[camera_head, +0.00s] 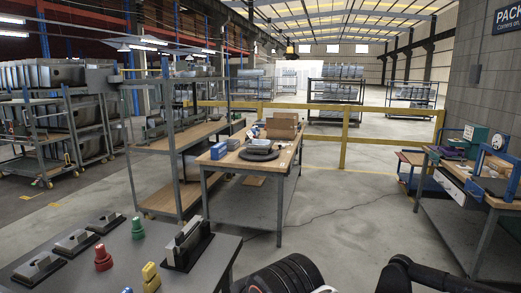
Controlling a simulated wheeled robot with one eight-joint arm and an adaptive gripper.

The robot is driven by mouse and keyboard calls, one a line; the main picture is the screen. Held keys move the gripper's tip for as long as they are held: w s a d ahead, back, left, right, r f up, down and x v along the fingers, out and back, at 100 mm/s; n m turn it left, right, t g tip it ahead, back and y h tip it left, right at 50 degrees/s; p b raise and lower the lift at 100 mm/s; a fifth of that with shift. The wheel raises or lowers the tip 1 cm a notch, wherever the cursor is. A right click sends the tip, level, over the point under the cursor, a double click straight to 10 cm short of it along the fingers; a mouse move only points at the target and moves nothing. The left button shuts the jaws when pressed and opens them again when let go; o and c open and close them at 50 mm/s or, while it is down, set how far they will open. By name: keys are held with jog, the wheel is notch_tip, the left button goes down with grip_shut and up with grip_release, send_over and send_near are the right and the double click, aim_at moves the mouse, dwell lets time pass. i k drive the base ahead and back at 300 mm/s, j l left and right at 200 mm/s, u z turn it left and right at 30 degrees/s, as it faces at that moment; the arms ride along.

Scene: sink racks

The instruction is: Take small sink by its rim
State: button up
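No single sink stands out clearly as the small sink. Grey metal sinks (62,73) stand in rows on the rack at the left. Smaller grey metal pieces (156,128), perhaps sinks, sit on the wooden shelf of the cart in the middle left. Part of my black arm (430,274) shows at the bottom right. My gripper's fingertips are not in the picture, so its hold and distance from any sink cannot be seen.
A dark table (128,265) at the lower left bears metal pieces on black bases, and red, green and yellow items. A wood-topped workbench (222,162) stands in the middle. Another bench (455,205) is at the right. A yellow rail (392,143) crosses behind. Floor between benches is mostly clear.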

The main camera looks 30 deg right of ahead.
aim_at(262, 147)
jog(key=i+l+z, duration=0.35)
jog(key=l, duration=0.25)
jog(key=i+l+z, duration=0.35)
jog(key=i+l, duration=0.15)
jog(key=i+l+z, duration=0.35)
jog(key=i, duration=0.25)
jog(key=i+l+z, duration=0.2)
jog(key=i+z, duration=0.2)
jog(key=i, duration=0.15)
jog(key=i+j+u, duration=0.1)
jog(key=i+u, duration=0.65)
jog(key=i+l+u, duration=0.2)
jog(key=i+u, duration=0.2)
jog(key=i+j+u, duration=0.1)
jog(key=i+u, duration=0.15)
jog(key=i, duration=0.65)
jog(key=i+j+z, duration=0.2)
jog(key=i+z, duration=0.3)
jog(key=i+j+z, duration=0.45)
jog(key=l, duration=0.1)
